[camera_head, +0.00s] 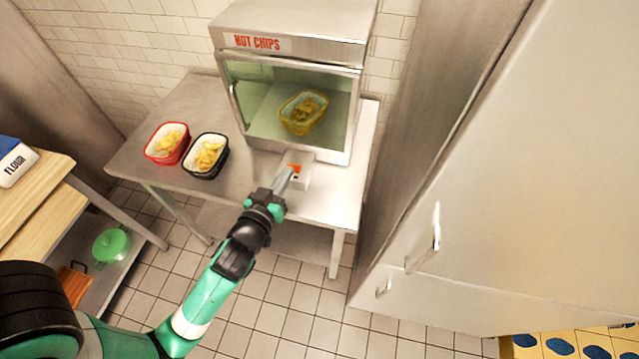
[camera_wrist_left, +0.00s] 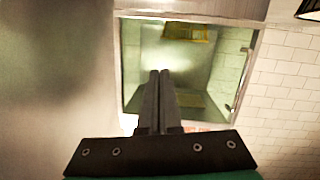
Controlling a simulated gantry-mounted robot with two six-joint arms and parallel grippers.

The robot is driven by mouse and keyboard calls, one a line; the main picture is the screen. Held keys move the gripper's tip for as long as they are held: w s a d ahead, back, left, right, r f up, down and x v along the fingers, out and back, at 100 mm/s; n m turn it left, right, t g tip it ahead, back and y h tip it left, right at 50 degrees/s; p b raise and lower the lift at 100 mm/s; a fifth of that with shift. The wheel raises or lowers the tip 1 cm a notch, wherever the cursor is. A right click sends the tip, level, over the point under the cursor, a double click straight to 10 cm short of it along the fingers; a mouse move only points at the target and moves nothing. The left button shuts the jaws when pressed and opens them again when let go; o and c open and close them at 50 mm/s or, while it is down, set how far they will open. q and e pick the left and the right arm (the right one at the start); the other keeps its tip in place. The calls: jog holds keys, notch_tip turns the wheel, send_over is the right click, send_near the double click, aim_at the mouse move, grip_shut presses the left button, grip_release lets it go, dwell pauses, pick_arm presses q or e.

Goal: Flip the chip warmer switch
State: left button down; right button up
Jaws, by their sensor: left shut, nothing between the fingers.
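The chip warmer (camera_head: 295,60) is a steel cabinet with a "HOT CHIPS" sign and a glass front, standing on a steel table. A small box with an orange-red switch (camera_head: 294,168) sits on the table at the foot of its front. My left gripper (camera_head: 287,176) is shut and empty, its tips at the switch; I cannot tell whether they touch it. In the left wrist view the shut fingers (camera_wrist_left: 160,75) point toward the warmer's glass front (camera_wrist_left: 215,65), and the switch is not visible there. My right gripper is not in view.
A yellow basket of chips (camera_head: 303,112) is behind the glass. A red basket (camera_head: 167,144) and a black basket (camera_head: 206,156) of chips stand left on the steel table (camera_head: 150,170). A large cabinet with handles (camera_head: 436,235) fills the right side.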

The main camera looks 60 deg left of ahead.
pick_arm(q)
jog(key=shift+g, duration=0.5)
jog(key=s+f, duration=0.1)
jog(key=s+a+f, duration=0.1)
jog(key=f, duration=0.1)
jog(key=shift+s+a+f, duration=0.1)
jog(key=shift+s+f, duration=0.15)
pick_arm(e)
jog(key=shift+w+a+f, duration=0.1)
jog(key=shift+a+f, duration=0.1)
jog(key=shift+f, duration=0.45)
pick_arm(q)
send_over(294, 178)
jog(key=shift+s+a+f, duration=0.1)
jog(key=shift+a+f, duration=0.05)
jog(key=shift+f, duration=0.4)
jog(key=shift+s+a+f, duration=0.1)
jog(key=shift+f, duration=0.45)
jog(key=f, duration=0.1)
jog(key=f+b, duration=0.1)
jog(key=f, duration=0.1)
jog(key=shift+w+d, duration=0.15)
jog(key=shift+w, duration=0.05)
jog(key=shift+d+f, duration=0.1)
jog(key=shift+f, duration=0.5)
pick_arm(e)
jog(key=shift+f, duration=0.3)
